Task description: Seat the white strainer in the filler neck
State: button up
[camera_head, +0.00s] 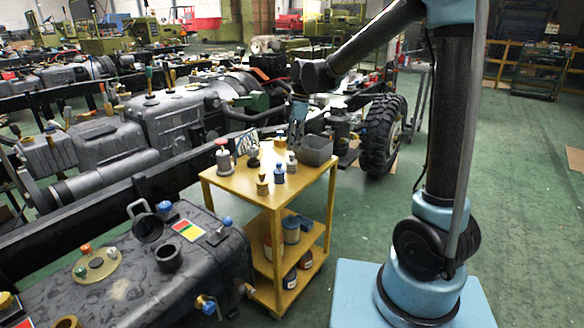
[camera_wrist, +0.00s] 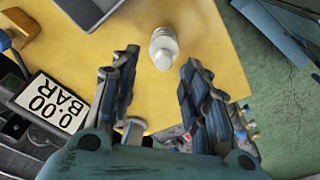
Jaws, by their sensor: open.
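A small white ribbed, rounded piece, which looks like the white strainer (camera_wrist: 163,47), stands on the yellow cart top in the wrist view. A small pale piece in the head view (camera_head: 292,162) seems to be the same one. My gripper (camera_wrist: 160,60) is open, with its blue-grey fingers on either side of the strainer's near end, and I see no contact. In the head view my gripper (camera_head: 297,138) hangs over the cart's far part. The black filler neck (camera_head: 168,258) stands on the dark tank (camera_head: 130,290) at lower left, with a hinged cap (camera_head: 148,226) raised behind it.
The yellow cart (camera_head: 228,183) also holds a grey bin (camera_head: 315,150), a red-topped pot (camera_head: 224,158), a blue-topped piece (camera_head: 279,173) and a brass piece (camera_head: 262,185). A 0.00 BAR plate (camera_wrist: 50,103) is at left in the wrist view. Green floor (camera_head: 530,200) is clear at right.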

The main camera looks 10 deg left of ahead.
aim_at(292, 154)
jog(key=shift+s+a+f, duration=0.15)
jog(key=shift+f, duration=1.05)
jog(key=shift+s+a+f, duration=0.1)
jog(key=shift+s+f, duration=0.05)
jog(key=shift+f, duration=1)
grip_shut()
